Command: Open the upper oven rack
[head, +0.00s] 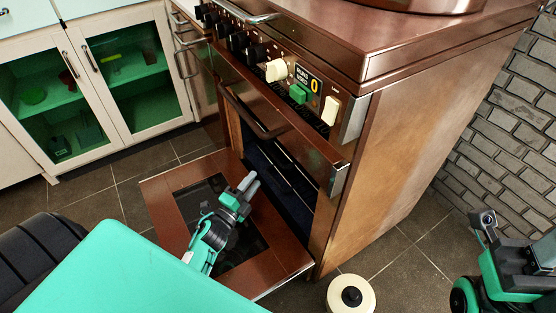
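The brown oven (385,130) stands at centre with its door (165,200) folded down, showing a dark glass panel. Inside the dark cavity, thin pale edges of a rack (293,164) show; most of it is hidden by the oven front, and I cannot clearly separate upper from lower rack. My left gripper (248,182) is above the lowered door, in front of the opening, apart from the rack edges. Its fingertips look close together, but their gap is not clear. My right gripper (485,219) is at the right edge, away from the oven; its finger gap is unclear.
A dark handle (250,115) runs across the upper oven front, below knobs and a green button (298,94). A round cream object (351,295) stands on the floor right of the door. Glass-fronted cabinets (125,75) are left; a brick wall (510,140) is right.

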